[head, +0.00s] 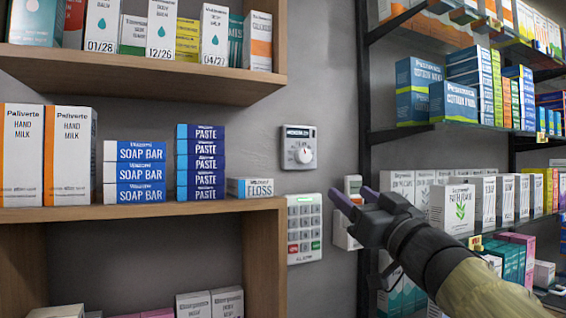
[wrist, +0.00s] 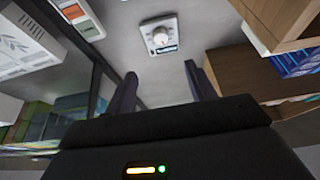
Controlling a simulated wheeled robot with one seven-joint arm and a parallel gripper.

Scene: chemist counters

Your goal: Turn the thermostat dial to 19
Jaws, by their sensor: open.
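The thermostat (head: 298,147) is a small grey box on the grey wall between the two shelf units, with a round white dial and a dark label strip. The dial (head: 304,155) has a small red mark near its top; its numbers are too small to read. In the wrist view the thermostat (wrist: 160,36) appears upside down, ahead of the fingers, with its dial (wrist: 160,40) unobstructed. My gripper (head: 352,199) is open and empty, to the right of and below the thermostat in the head view, apart from it. Its two fingers (wrist: 158,82) show in the wrist view.
An alarm keypad (head: 304,228) is on the wall below the thermostat. A white wall device (head: 345,236) is partly hidden behind my gripper. A wooden shelf (head: 130,216) with boxes stands left, and a black-framed shelf (head: 470,128) with boxes stands right, close to my arm.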

